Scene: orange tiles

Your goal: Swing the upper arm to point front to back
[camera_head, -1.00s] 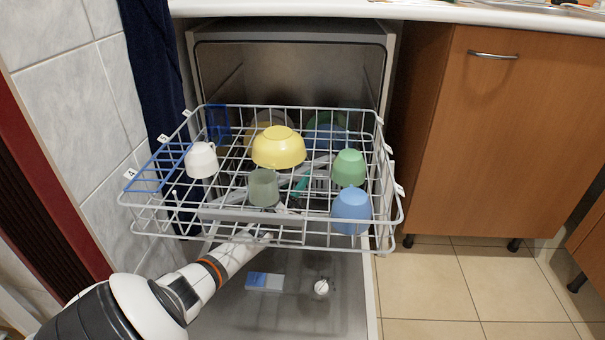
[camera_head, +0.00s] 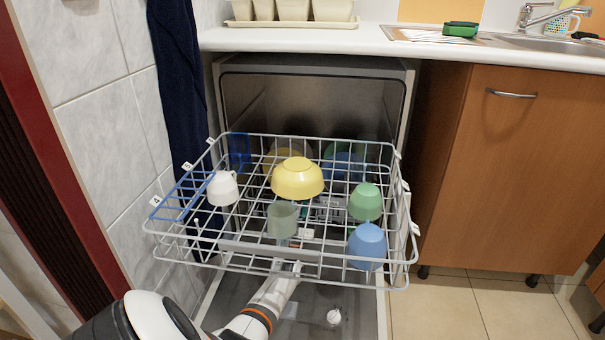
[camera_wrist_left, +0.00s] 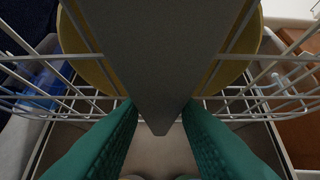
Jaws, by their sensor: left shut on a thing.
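The grey upper spray arm (camera_wrist_left: 150,55) fills the middle of the left wrist view, running lengthwise to a pointed end. My left gripper (camera_wrist_left: 158,108) has its teal fingers on either side of it and is shut on it. In the head view my left arm comes in from the lower left and passes beneath the front of the wire upper rack (camera_head: 290,268). The fingers and spray arm there are mostly hidden by the rack and dishes. My right gripper is not in view.
The rack holds a white cup (camera_head: 222,188), yellow bowl (camera_head: 298,178), grey-green cup (camera_head: 283,220), green cup (camera_head: 365,202) and blue cup (camera_head: 367,243). The open dishwasher door lies below. Tiled wall stands left, a wooden cabinet (camera_head: 490,170) right.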

